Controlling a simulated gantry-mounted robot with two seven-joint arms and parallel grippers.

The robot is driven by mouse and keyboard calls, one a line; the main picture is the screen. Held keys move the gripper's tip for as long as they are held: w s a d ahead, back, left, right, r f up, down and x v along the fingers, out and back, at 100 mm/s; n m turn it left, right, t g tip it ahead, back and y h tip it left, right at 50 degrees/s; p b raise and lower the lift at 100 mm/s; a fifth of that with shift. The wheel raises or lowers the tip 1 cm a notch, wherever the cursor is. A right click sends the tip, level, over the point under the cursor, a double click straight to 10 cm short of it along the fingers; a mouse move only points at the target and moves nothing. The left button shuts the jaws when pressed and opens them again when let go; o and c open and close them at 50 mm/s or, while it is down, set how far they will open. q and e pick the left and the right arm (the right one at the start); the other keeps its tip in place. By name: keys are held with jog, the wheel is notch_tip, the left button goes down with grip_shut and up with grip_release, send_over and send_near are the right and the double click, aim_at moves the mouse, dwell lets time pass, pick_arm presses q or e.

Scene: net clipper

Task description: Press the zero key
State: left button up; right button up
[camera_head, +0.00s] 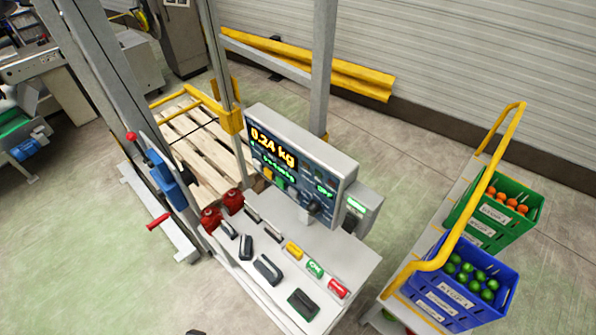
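A weighing display (300,160) stands on a grey console and reads 0.24 kg in yellow digits, with a smaller green line below. On the console top (345,255) are a yellow button (293,250), a green button (315,268) and a red button (337,288). Neither of my grippers can be made out. A small dark sliver at the bottom edge cannot be identified.
Dark handles (267,269) and red knobs (211,219) stand up from the console. A cart to the right holds a green crate (480,236) of orange produce and a blue crate (440,300) of green produce. A yellow rail (475,190) rises beside them.

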pick_arm(q)
grip_shut()
dwell(1.0)
